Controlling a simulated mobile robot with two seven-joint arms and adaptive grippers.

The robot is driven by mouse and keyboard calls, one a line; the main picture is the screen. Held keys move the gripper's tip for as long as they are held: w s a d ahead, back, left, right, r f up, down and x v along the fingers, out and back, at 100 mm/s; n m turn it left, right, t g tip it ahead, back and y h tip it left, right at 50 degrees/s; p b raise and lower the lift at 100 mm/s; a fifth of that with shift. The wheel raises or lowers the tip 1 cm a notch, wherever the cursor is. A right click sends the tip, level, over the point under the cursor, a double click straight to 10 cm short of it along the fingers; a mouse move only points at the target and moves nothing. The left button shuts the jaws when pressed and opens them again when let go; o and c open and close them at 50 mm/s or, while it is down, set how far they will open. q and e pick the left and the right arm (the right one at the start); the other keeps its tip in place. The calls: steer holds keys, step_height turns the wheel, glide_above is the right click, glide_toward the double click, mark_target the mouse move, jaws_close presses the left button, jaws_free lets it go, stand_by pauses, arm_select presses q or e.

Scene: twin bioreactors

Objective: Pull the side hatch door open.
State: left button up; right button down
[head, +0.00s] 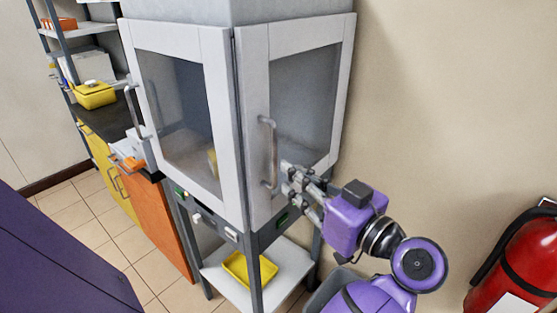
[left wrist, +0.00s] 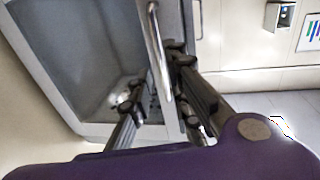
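The side hatch door (head: 258,70) is a white-framed glass panel on the right face of the cabinet. It looks shut in the head view. Its upright grey bar handle (head: 268,150) is near the door's left edge. My left gripper (head: 287,178) is at the lower part of this handle. In the left wrist view the handle (left wrist: 157,50) runs between the two spread fingers of my left gripper (left wrist: 154,74), closer to the right finger. The fingers do not look closed on it. My right gripper is not in view.
The cabinet's front door (head: 133,50) with its own handle is shut. A shelf below holds a yellow tray (head: 248,268). A red fire extinguisher (head: 522,262) is at the far right. An orange-and-yellow counter (head: 160,220) stands left. A beige wall is close on the right.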

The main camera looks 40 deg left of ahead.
mark_target(275, 162)
arm_select(q)
steer(key=x, duration=0.7)
steer(key=shift+w+a, duration=0.1)
steer(key=shift+a, duration=0.3)
jaws_close()
